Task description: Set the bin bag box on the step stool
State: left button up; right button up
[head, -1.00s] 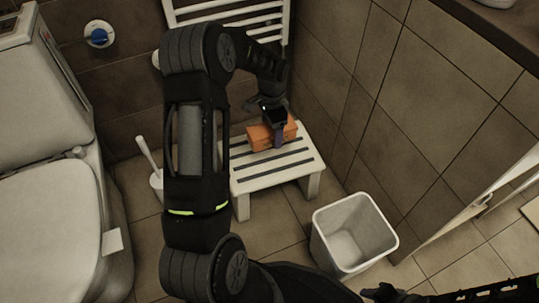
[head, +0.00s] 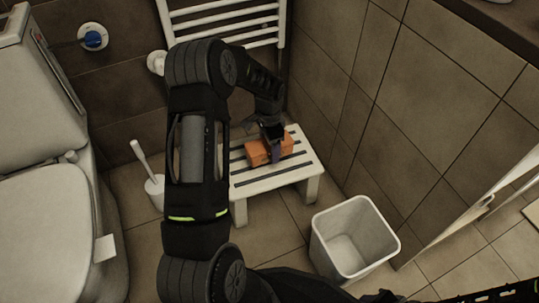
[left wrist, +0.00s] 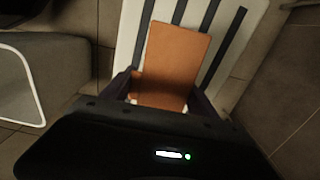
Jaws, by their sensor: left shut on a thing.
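The bin bag box is an orange box (head: 257,152) at the top of the white step stool (head: 262,184), whose top has dark stripes. My left gripper (head: 273,150) reaches down over the box and is shut on it. In the left wrist view the box (left wrist: 175,62) sits between the two fingers (left wrist: 160,92), with the striped stool top (left wrist: 228,40) behind it. The box looks low against the stool top; whether it touches cannot be told for sure. My right gripper (head: 385,297) shows only in part at the bottom edge.
A white open bin (head: 352,238) stands on the floor right of the stool. A toilet (head: 50,220) and a toilet brush (head: 150,178) are at the left. A towel radiator (head: 225,20) and tiled walls close off the back and right.

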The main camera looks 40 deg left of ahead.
pick_arm(q)
jog(key=shift+f+b, duration=0.6)
jog(key=shift+f, duration=1.3)
jog(key=shift+f, duration=0.1)
jog(key=o, duration=1.6)
jog(key=shift+c, duration=0.2)
notch_tip(320, 180, up, 12)
jog(key=p, duration=0.4)
jog(key=shift+p, duration=0.3)
